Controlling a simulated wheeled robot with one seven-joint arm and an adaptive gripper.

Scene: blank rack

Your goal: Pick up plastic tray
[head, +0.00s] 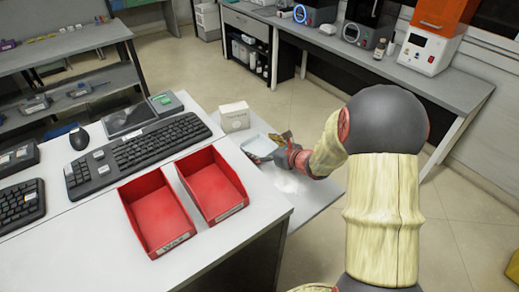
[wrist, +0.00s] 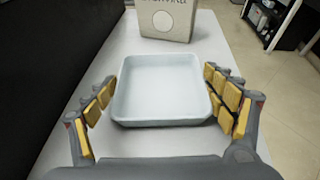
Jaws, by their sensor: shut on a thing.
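The plastic tray (wrist: 162,92) is a shallow, pale blue-white square tray, empty and upright. It lies between the two yellow-padded fingers of my gripper (wrist: 160,82), which is shut on its left and right sides. In the head view the tray (head: 259,146) shows beyond the white desk's right edge, with my gripper (head: 283,148) at its right side, partly hidden by my arm. I cannot tell whether the tray rests on the white surface (wrist: 198,140) under it or is slightly above it.
A white box (head: 234,117) stands just beyond the tray; it also shows in the wrist view (wrist: 168,20). A dark wall (wrist: 50,60) is close on the left. Two red bins (head: 158,210) and a keyboard (head: 150,150) sit on the desk. Floor is open to the right.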

